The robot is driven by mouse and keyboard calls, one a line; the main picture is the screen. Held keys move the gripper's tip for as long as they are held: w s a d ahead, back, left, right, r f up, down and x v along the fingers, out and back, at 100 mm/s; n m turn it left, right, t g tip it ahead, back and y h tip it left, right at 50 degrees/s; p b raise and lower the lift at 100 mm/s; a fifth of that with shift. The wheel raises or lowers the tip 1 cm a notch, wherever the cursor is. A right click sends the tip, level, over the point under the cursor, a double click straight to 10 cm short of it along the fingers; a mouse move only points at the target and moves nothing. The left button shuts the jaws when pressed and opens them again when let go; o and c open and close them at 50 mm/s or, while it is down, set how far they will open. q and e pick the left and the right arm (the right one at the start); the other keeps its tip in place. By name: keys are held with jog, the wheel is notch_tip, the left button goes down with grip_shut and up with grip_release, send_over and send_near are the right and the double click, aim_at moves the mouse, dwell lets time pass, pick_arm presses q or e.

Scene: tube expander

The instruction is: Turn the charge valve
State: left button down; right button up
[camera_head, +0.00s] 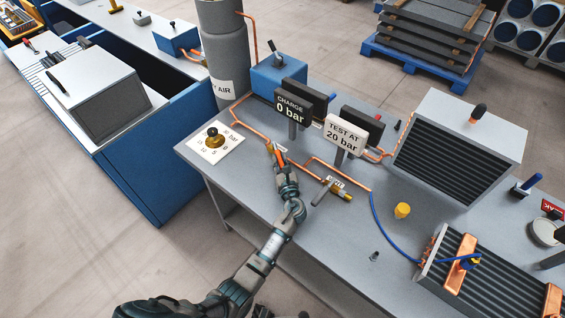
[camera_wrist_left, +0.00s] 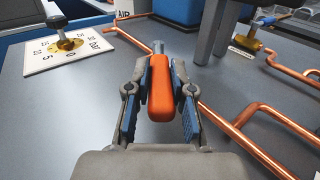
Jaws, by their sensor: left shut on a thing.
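The charge valve's orange handle (camera_wrist_left: 160,92) lies between the two blue-padded fingers of my left gripper (camera_wrist_left: 158,100) in the left wrist view. In the head view the handle (camera_head: 281,157) shows as a small orange piece at the tip of my left gripper (camera_head: 279,165), beside the copper pipe. My left gripper is shut on the handle; the valve body under it is mostly hidden. The black display (camera_head: 293,105) behind reads "CHARGE 0 bar". My right gripper is not in view.
A dial plate with a brass knob (camera_head: 212,142) is to the left. A white "TEST AT 20 bar" sign (camera_head: 344,134) and a brass vent valve (camera_head: 342,194) are to the right. Copper pipes (camera_wrist_left: 254,152) run close by. The bench's front left is clear.

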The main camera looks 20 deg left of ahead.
pick_arm(q)
jog(key=shift+a+r, duration=0.15)
jog(key=shift+a, duration=0.15)
jog(key=shift+d, duration=0.2)
jog(key=c, duration=1)
grip_release()
jog(key=shift+w+d, duration=0.1)
jog(key=shift+d, duration=0.15)
jog(key=shift+a, duration=0.2)
jog(key=v, duration=1.1)
jog(key=shift+d+f, duration=0.2)
jog(key=shift+d, duration=0.1)
jog(key=shift+s+d, duration=0.15)
jog(key=shift+s, duration=0.25)
